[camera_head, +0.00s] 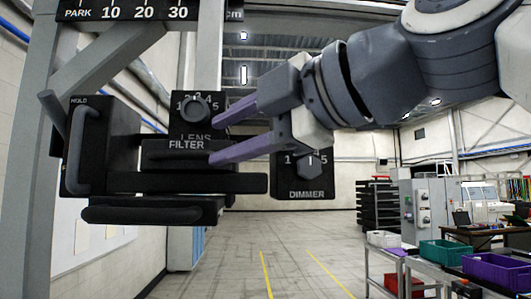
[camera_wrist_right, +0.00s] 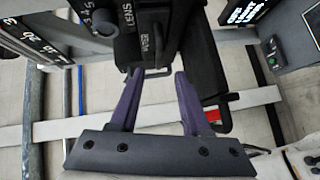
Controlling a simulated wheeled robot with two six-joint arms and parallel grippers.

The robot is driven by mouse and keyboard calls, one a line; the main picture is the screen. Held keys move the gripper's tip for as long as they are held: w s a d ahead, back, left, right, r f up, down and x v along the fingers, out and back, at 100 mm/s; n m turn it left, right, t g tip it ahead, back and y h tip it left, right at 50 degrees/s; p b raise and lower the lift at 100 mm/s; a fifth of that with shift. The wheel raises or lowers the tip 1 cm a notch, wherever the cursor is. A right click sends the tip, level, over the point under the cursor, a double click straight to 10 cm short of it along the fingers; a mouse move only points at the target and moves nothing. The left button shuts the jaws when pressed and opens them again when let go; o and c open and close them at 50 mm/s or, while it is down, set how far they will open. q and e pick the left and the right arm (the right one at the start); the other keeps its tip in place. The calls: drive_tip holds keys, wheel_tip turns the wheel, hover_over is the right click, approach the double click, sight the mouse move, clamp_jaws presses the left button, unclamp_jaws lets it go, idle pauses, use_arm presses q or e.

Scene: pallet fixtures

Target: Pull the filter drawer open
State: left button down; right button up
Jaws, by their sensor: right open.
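The black filter drawer (camera_head: 187,152), labelled FILTER, sits below the LENS knob (camera_head: 195,114) on a dark fixture. Its front also shows end-on in the right wrist view (camera_wrist_right: 147,40), with the label partly readable. My right gripper (camera_head: 215,139) comes in from the right with two purple fingers apart, at about the drawer's height. In the right wrist view the open fingers (camera_wrist_right: 159,74) point at the fixture, with nothing seen clamped between them. I cannot tell whether the fingers touch the drawer. My left gripper is not in view.
A HOLD lever (camera_head: 76,150) and a lower bar handle (camera_head: 142,213) stand at left. A DIMMER knob (camera_head: 306,170) hangs close below my right gripper. A numbered scale (camera_head: 145,12) runs above. Coloured bins (camera_head: 445,252) stand at lower right; the floor (camera_head: 285,265) between is clear.

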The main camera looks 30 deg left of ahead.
sight(181, 153)
drive_tip(key=p+x, duration=0.1)
drive_tip(key=x, duration=0.2)
drive_tip(key=p+x, duration=0.2)
drive_tip(key=x, duration=0.1)
drive_tip(key=p+x, duration=0.2)
drive_tip(key=x, duration=0.1)
drive_tip(key=shift+s+a+r, duration=0.2)
drive_tip(key=shift+s+a, duration=0.05)
drive_tip(key=shift+a, duration=0.2)
drive_tip(key=shift+w+a+f, duration=0.1)
drive_tip(key=shift+a+f, duration=0.1)
drive_tip(key=shift+a, duration=0.1)
clamp_jaws()
idle(0.6)
